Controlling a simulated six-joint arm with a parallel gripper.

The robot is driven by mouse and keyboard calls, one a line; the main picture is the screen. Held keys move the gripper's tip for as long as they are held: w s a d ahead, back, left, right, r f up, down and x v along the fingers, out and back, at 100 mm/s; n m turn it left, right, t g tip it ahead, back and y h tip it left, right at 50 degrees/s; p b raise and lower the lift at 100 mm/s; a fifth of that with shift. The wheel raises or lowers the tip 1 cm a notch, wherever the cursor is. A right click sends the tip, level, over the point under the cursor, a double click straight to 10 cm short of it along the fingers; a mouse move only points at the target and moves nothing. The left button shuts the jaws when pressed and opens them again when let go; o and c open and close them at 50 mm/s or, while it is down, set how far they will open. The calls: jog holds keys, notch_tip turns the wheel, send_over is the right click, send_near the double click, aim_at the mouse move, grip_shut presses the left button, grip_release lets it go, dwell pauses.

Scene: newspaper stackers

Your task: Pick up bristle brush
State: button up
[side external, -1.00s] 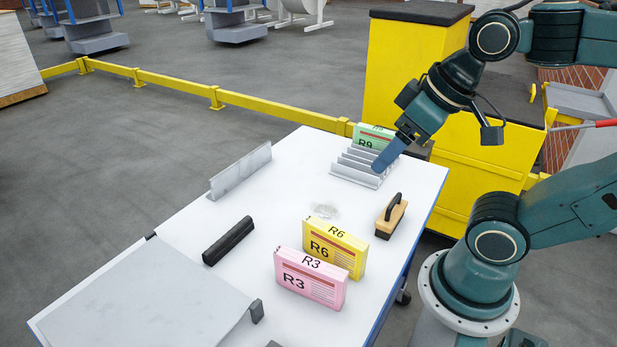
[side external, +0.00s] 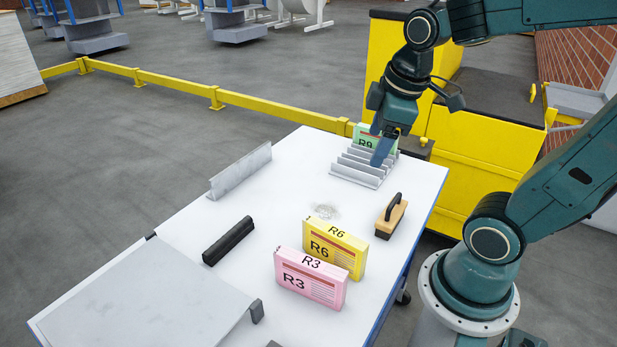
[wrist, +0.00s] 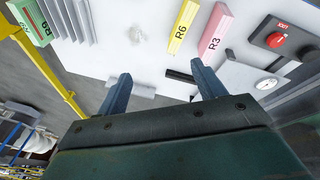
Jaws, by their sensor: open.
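The bristle brush (side external: 391,216), a tan block with a black handle, lies near the right edge of the white table (side external: 300,165) in the side view. I cannot make it out in the wrist view. My gripper (side external: 381,158) points down over the slotted grey rack (side external: 352,173), behind the brush and apart from it. In the wrist view, my gripper (wrist: 160,72) has its two fingers spread with nothing between them.
A green R9 pack (side external: 364,133) stands at the rack. Yellow R6 (side external: 334,250) and pink R3 (side external: 308,281) packs stand in front of the brush. A black bar (side external: 228,241) and an upright grey plate (side external: 240,172) are left. A greyish patch (side external: 325,210) marks the tabletop.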

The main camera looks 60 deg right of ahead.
jog(key=w+d+f+n+g, duration=0.3)
jog(key=d+f+n, duration=0.35)
jog(key=d, duration=0.25)
jog(key=n+g+y, duration=0.1)
jog(key=n+g, duration=0.1)
jog(key=n, duration=0.4)
send_near(392, 205)
jog(key=w+d, duration=0.1)
jog(key=d, duration=0.2)
jog(key=shift+w+d+r, duration=0.1)
jog(key=shift+w+r, duration=0.1)
jog(key=shift+r, duration=0.25)
jog(key=shift+s+f, duration=0.25)
jog(key=shift+f, duration=1.15)
jog(key=shift+s+f, duration=0.25)
jog(key=shift+f, duration=1.15)
jog(key=shift+s+f, duration=0.3)
jog(key=shift+f, duration=1.1)
jog(key=shift+s+f, duration=0.2)
jog(key=shift+f, duration=1.1)
jog(key=shift+s+f, duration=0.2)
jog(key=shift+f, duration=1.1)
